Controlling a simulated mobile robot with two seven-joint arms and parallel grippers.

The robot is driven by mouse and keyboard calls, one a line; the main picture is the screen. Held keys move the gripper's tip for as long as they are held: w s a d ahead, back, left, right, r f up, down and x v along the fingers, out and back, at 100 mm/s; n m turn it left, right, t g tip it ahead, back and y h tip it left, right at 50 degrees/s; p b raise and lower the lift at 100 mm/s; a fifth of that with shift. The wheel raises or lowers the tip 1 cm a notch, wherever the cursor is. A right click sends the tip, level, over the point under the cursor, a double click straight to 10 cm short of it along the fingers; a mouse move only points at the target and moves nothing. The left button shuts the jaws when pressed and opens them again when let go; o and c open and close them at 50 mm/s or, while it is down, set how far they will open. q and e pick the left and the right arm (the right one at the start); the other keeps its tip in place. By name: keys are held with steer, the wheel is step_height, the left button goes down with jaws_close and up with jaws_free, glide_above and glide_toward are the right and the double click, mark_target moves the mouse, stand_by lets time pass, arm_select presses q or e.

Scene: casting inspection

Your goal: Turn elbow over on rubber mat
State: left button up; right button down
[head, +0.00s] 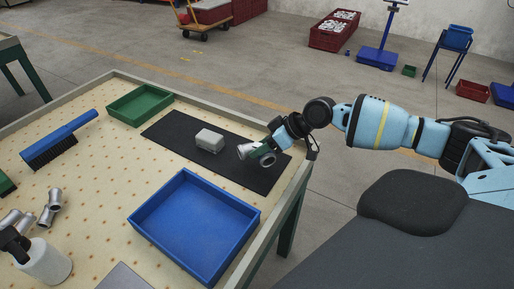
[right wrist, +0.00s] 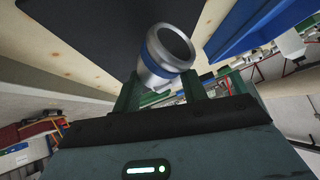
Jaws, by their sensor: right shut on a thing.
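A silver metal pipe elbow (head: 245,150) shows at the tip of my right gripper (head: 259,153). In the right wrist view the elbow (right wrist: 168,50) has a blue band and an open round end, and it sits between the two green fingers (right wrist: 162,85). The right gripper is shut on it. The black rubber mat (head: 172,129) lies on the table, and the elbow is over its right part. I cannot tell whether the elbow touches the mat. My left gripper is not in view.
A grey block (head: 209,141) stands on the mat, left of the elbow. A blue tray (head: 140,222) is in front and a green tray (head: 113,109) behind left.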

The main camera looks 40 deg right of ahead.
steer(key=s+r, duration=0.1)
steer(key=s, duration=1.3)
steer(key=shift+d+r+p, duration=0.3)
steer(key=shift+d+p, duration=0.05)
steer(key=shift+p, duration=0.05)
steer(key=c, duration=1.4)
jaws_free()
jaws_close()
